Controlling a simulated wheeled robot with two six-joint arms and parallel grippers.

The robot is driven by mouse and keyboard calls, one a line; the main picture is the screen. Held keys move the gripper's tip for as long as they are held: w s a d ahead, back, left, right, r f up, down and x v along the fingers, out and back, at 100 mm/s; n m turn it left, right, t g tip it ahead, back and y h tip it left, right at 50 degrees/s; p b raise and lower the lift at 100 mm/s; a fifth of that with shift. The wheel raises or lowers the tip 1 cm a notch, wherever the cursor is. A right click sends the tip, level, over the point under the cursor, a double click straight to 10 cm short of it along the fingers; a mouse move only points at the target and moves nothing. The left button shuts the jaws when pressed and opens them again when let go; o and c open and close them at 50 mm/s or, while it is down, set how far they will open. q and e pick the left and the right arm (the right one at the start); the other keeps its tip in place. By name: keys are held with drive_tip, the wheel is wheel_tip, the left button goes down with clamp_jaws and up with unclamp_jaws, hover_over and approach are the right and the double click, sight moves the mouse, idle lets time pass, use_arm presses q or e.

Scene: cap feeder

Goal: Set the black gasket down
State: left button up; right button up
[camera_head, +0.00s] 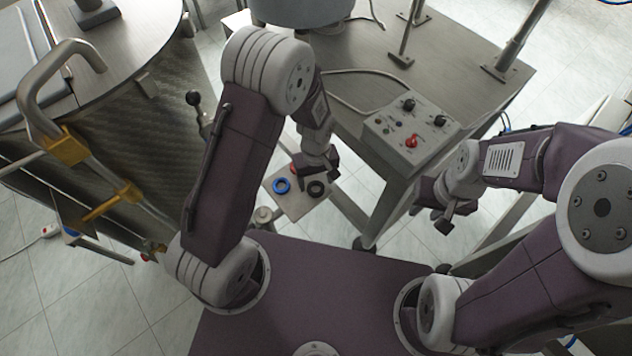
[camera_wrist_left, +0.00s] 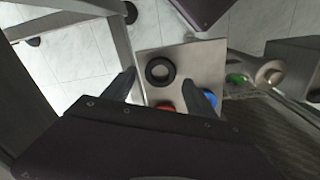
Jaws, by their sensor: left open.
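The black gasket (camera_head: 310,193) is a dark ring lying flat on a small metal plate (camera_head: 293,211). In the left wrist view the gasket (camera_wrist_left: 160,83) shows whole, near one edge of the plate (camera_wrist_left: 200,58). My left gripper (camera_head: 318,169) is open just above the plate. In the left wrist view its fingers (camera_wrist_left: 170,82) stand apart on either side of the gasket, with clear gaps. My right gripper (camera_head: 452,215) hangs to the right, away from the plate; its jaw opening is not clear.
A blue ring (camera_head: 276,185) lies on the plate left of the black gasket. A red ring (camera_wrist_left: 166,106) is partly hidden by my left gripper. A control box (camera_head: 385,128) with a red button stands on the metal table (camera_head: 450,75). A large drum machine (camera_head: 135,120) stands left.

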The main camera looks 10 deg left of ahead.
use_arm(q)
wheel_tip(320, 180, up, 10)
drive_tip(key=f+p, duration=0.1)
drive_tip(key=p, duration=0.2)
drive_tip(key=s+a+r+m+t, duration=0.1)
drive_tip(key=s+a+r+m, duration=0.4)
drive_tip(key=s+a, duration=0.3)
drive_tip(key=shift+s+a+r+m, duration=0.15)
drive_tip(key=shift+s+r+m, duration=0.2)
drive_tip(key=shift+r, duration=0.2)
wheel_tip(320, 180, up, 16)
drive_tip(key=p, duration=1.5)
drive_tip(key=shift+f, duration=0.15)
